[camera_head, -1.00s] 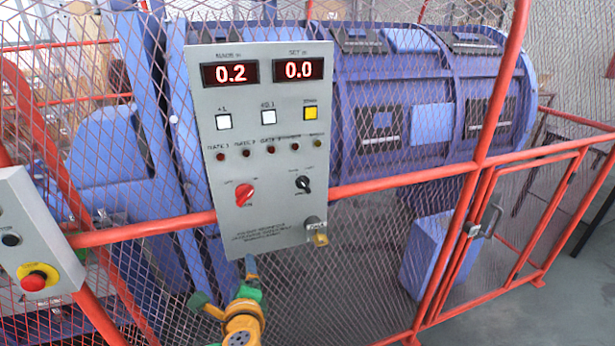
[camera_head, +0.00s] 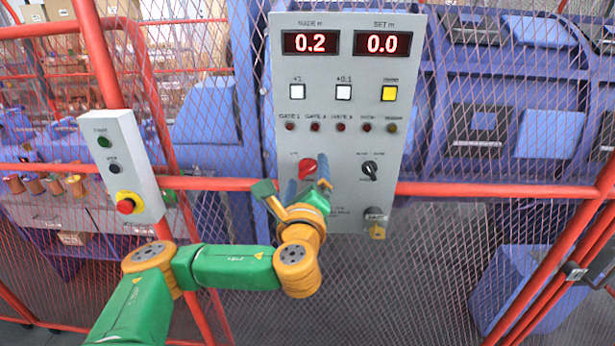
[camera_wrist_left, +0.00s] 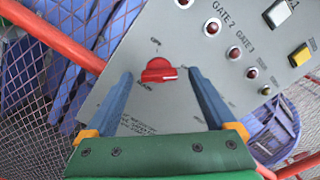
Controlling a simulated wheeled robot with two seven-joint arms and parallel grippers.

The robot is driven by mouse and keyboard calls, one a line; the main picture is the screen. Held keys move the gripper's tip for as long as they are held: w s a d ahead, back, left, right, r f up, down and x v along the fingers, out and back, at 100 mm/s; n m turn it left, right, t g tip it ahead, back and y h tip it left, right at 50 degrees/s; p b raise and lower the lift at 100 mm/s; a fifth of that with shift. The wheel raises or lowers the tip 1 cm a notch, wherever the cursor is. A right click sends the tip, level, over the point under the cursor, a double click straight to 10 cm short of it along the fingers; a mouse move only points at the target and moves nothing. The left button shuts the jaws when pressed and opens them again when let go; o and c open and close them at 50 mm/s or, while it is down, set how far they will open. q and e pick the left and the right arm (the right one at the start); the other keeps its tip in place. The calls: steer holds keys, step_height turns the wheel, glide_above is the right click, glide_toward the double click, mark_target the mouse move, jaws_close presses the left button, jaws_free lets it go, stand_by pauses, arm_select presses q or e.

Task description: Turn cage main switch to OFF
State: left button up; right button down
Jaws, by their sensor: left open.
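The red rotary switch (camera_head: 307,167) is on the lower left of the grey control panel (camera_head: 408,150), partly covered by my gripper. In the left wrist view the red knob (camera_wrist_left: 158,70) shows whole, with small labels around it, one at its upper side seeming to read OFF. I cannot tell which label the knob points to. My left gripper (camera_head: 308,183) is open in front of the panel. In the wrist view its two blue fingers (camera_wrist_left: 160,74) stand on either side of the knob, apart from it. My right gripper is not in view.
A black selector (camera_head: 369,171) is right of the red switch, and a keyed lock (camera_head: 375,223) is below it. Indicator lamps and buttons are above. A red rail (camera_head: 480,190) crosses the mesh fence. A side box (camera_head: 125,165) carries a red stop button (camera_head: 127,206).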

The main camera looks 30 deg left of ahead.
arm_select(q)
steer(key=shift+a, duration=0.15)
steer(key=c, duration=1.4)
steer(key=shift+f, duration=0.1)
steer(key=shift+n, duration=0.4)
steer(key=n+b, duration=0.1)
steer(key=n, duration=0.2)
steer(key=shift+f+b, duration=0.2)
steer(key=shift+b, duration=0.2)
steer(key=n+b, duration=0.1)
steer(key=n, duration=0.3)
steer(key=shift+n, duration=0.3)
steer(key=n+b, duration=0.1)
steer(key=n, duration=0.3)
steer(key=shift+n, duration=0.3)
steer(key=n, duration=0.4)
steer(key=shift+n+b, duration=0.4)
